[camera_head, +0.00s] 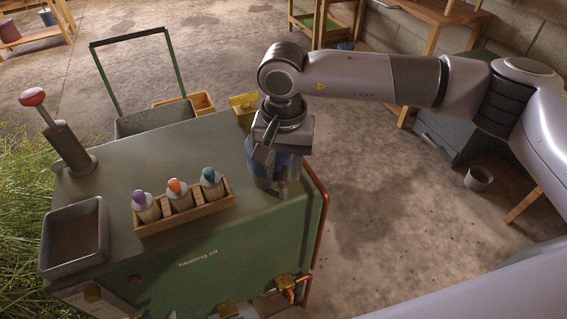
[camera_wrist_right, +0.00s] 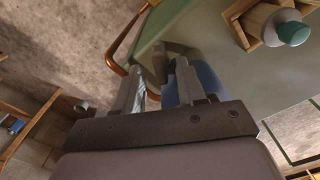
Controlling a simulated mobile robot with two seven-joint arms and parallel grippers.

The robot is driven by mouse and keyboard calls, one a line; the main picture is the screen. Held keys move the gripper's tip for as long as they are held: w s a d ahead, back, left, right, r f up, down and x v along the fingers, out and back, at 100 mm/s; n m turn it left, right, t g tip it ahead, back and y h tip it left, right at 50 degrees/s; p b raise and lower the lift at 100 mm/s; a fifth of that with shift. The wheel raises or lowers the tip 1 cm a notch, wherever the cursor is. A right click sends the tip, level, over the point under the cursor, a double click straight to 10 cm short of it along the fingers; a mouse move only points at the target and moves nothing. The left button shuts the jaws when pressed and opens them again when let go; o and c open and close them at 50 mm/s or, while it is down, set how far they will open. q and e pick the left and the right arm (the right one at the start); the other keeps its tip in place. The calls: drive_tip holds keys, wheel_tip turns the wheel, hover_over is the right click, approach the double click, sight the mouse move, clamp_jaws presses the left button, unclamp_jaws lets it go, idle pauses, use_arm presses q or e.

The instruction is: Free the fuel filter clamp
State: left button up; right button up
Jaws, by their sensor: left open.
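I cannot single out the fuel filter clamp for sure. Brass-yellow fittings with an orange pipe (camera_head: 287,288) sit low on the front of the green cart (camera_head: 150,270). My right gripper (camera_head: 273,185) points down at the cart's right end, beside a blue rounded object (camera_head: 262,160) that it partly hides. In the right wrist view, the fingers of the right gripper (camera_wrist_right: 162,88) stand apart with a gap between them. The blue object (camera_wrist_right: 208,80) shows behind one finger; I cannot tell whether they touch. My left gripper is not in view.
A wooden rack (camera_head: 185,217) holds bottles with purple, orange and teal caps. A grey tray (camera_head: 75,238) and a red-knobbed pump (camera_head: 60,135) are at the left. A yellow block (camera_head: 243,103) is near the far right corner. A grey pot (camera_head: 478,178) stands on the floor.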

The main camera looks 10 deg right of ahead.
drive_tip(key=shift+f, duration=0.5)
clamp_jaws()
